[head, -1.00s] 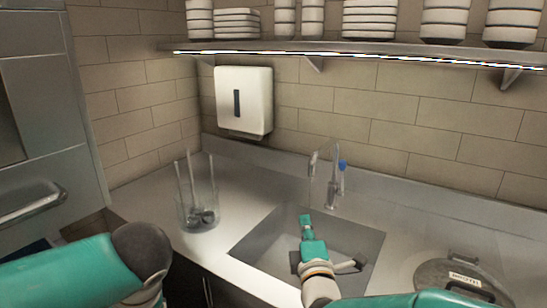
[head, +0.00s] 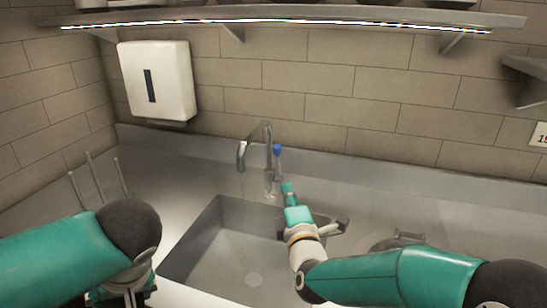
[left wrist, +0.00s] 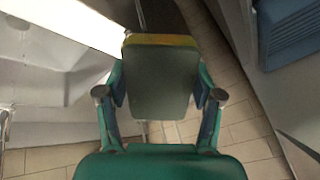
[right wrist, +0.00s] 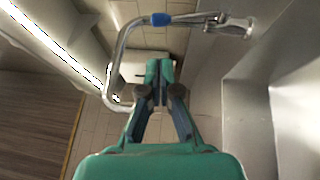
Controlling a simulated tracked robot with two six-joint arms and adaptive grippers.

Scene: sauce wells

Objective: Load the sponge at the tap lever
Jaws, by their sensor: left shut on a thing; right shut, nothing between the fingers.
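The sponge (left wrist: 160,82), dark grey-green with a yellow edge, is between my left gripper's fingers (left wrist: 160,95). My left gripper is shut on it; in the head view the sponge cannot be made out. The curved metal tap (head: 262,135) stands behind the sink, with a blue-topped lever (head: 277,150) beside it. My right gripper (head: 288,188) is shut and empty just in front of and below the lever. In the right wrist view, my right gripper's closed tips (right wrist: 160,72) point toward the tap (right wrist: 128,50) and its blue part (right wrist: 160,20). I cannot tell whether they touch.
The sink basin (head: 215,245) lies open below my right arm. A round lid (head: 400,240) sits to its right, partly behind that arm. Thin rods (head: 98,175) stand at the left. A paper towel dispenser (head: 158,80) and a shelf (head: 300,17) are on the wall.

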